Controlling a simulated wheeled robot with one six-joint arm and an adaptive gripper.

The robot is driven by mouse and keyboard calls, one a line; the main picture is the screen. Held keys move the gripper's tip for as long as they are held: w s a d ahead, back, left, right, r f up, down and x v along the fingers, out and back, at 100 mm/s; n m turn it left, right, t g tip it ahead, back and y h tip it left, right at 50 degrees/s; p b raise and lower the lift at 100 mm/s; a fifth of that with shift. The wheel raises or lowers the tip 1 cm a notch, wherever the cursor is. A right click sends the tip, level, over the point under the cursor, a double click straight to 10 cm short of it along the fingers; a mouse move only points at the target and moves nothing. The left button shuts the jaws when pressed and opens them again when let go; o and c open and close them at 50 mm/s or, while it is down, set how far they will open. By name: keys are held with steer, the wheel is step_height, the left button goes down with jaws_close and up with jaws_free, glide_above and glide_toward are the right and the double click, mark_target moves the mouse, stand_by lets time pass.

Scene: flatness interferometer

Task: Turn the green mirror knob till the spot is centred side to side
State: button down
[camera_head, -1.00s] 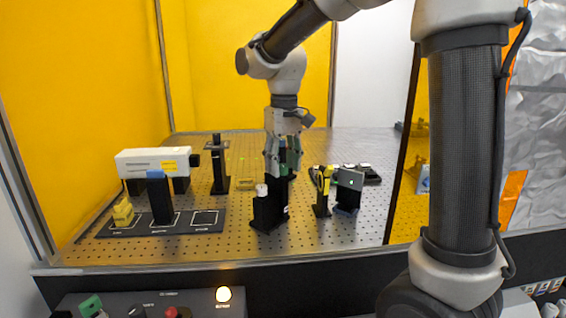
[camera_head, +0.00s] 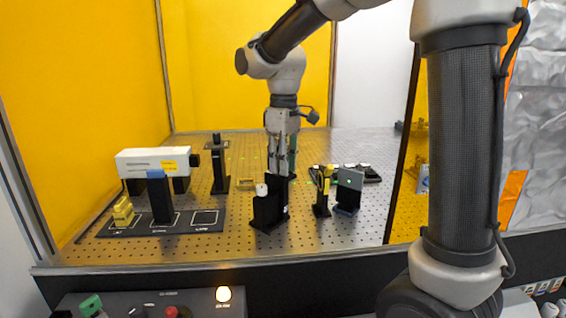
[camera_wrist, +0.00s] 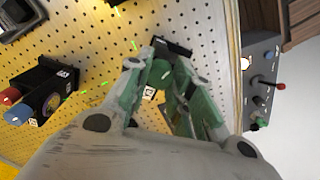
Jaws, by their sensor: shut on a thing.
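My gripper (camera_head: 281,172) points down at the black mirror mount (camera_head: 265,212) in the middle of the optical table. In the wrist view my green-padded fingers (camera_wrist: 165,80) are closed on the green knob (camera_wrist: 161,71), which shows between their tips. The knob is hidden by my fingers in the head view.
A yellow-topped post (camera_head: 323,188) stands close to the screen. A white laser box (camera_head: 153,161), a blue-topped post (camera_head: 158,198) and another black mount (camera_head: 218,168) stand to the left. In the wrist view a mount with red and blue knobs (camera_wrist: 45,85) is at left.

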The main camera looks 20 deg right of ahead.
steer(key=shift+n, duration=0.3)
steer(key=c, duration=1.2)
jaws_free()
step_height(320, 180, up, 12)
steer(key=shift+w+d, duration=0.1)
step_height(320, 180, up, 11)
